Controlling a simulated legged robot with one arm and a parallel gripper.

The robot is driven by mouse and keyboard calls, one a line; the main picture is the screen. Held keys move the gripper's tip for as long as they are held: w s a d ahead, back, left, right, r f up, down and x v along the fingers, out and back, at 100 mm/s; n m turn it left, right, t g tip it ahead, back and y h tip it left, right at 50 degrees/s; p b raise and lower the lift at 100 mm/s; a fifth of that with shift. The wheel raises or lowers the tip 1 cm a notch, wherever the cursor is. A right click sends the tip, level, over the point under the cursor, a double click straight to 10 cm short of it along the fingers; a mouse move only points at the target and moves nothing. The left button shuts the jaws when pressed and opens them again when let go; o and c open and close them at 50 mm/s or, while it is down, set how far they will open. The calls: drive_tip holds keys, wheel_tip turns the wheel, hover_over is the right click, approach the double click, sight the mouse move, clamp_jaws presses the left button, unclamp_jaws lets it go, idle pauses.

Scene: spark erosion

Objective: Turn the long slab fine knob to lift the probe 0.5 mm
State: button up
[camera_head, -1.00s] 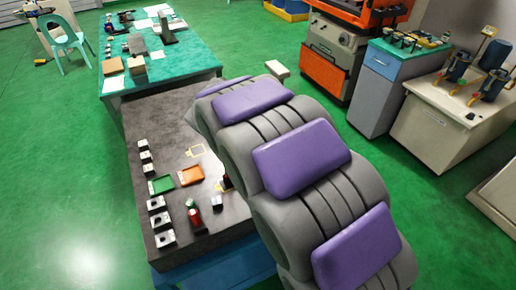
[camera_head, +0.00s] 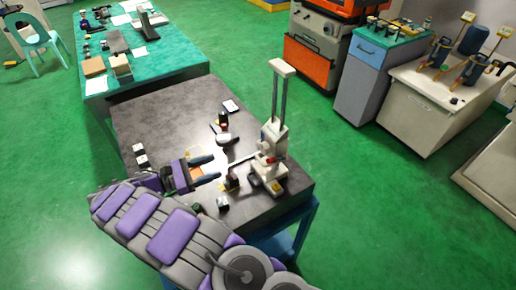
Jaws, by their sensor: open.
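A white measuring stand (camera_head: 272,135) with two tall posts and a cap stands on the right part of the dark slab table (camera_head: 180,108). A thin probe arm (camera_head: 240,161) reaches left from it, above a small dark block with yellow (camera_head: 231,183). Small red and dark parts show on the stand's body, but I cannot tell which is the fine knob. My gripper (camera_head: 216,167) is open and empty, left of the stand, its two dark fingers pointing right toward the probe arm. It looks apart from the stand, though the depth is hard to judge.
Small metal blocks (camera_head: 140,155) sit at the slab's left edge. My arm hides the front left. A teal-topped table (camera_head: 180,60) stands beyond; green floor is free at right.

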drive_tip(key=shift+w+d+f, duration=0.2)
drive_tip(key=shift+w+d, duration=0.35)
drive_tip(key=b, duration=0.2)
approach(262, 150)
drive_tip(key=x, duration=0.8)
drive_tip(key=shift+w+d, duration=0.25)
drive_tip(key=shift+c, duration=0.4)
drive_tip(key=shift+f, duration=0.1)
drive_tip(key=c, duration=0.7)
